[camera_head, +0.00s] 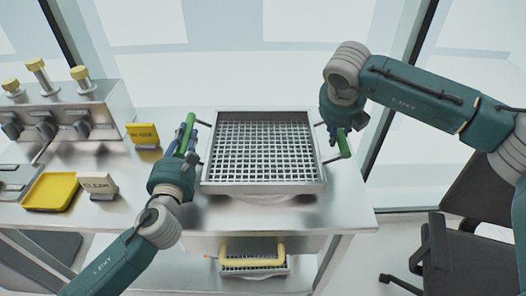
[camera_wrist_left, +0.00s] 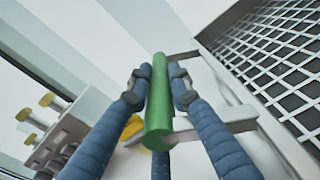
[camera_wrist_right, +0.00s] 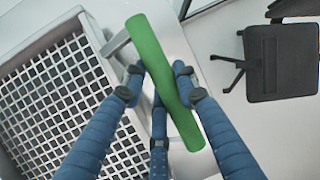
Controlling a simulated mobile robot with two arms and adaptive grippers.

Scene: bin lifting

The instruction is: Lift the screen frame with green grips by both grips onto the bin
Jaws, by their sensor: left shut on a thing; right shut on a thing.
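The screen frame (camera_head: 264,187), a grey metal rim around a square mesh, is level over the middle of the steel table. Its green grips stand out at the left and right sides. My left gripper (camera_head: 186,143) is shut on the left green grip, with fingers on both sides of the grip (camera_wrist_left: 159,105) in the left wrist view. My right gripper (camera_head: 341,138) is shut on the right green grip (camera_wrist_right: 165,80). A pale rounded shape (camera_head: 262,196) shows under the frame's front edge; the frame hides most of it, and I cannot tell whether they touch.
A unit with yellow-capped knobs (camera_head: 65,110) stands at the left of the table (camera_head: 345,197). A yellow tray (camera_head: 50,192), a CLEAR sign (camera_head: 98,185) and a yellow sign (camera_head: 143,133) are near it. A yellow-handled screen (camera_head: 252,262) is below. A black chair (camera_head: 465,240) stands right.

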